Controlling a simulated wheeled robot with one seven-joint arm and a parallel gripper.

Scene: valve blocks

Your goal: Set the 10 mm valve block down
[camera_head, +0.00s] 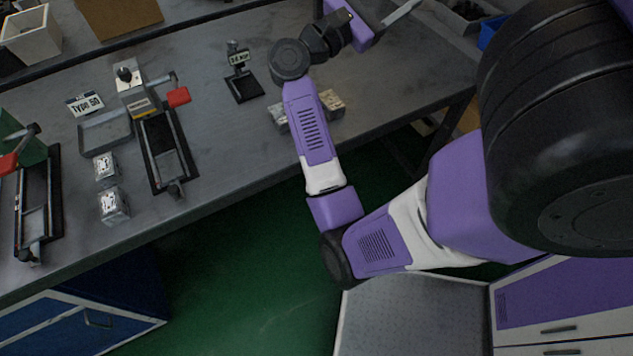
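Two small silvery blocks with dark-marked white tops stand on the grey bench at the left, one (105,167) behind the other (113,205). More metallic, tan-toned block shapes (335,103) lie on the bench partly hidden behind my arm. I cannot tell which block is the 10 mm valve block. My gripper (403,12) is at the top edge of the view, over the far right part of the bench. Only a grey finger-like part of it shows, so its opening and anything in it cannot be made out.
A clamp fixture with a red handle (178,97) and another at the far left (38,190) stand on the bench (225,135). A "Type 50" sign (85,104) and a small labelled stand (240,72) are there too. A white bin (32,38) is at the back left.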

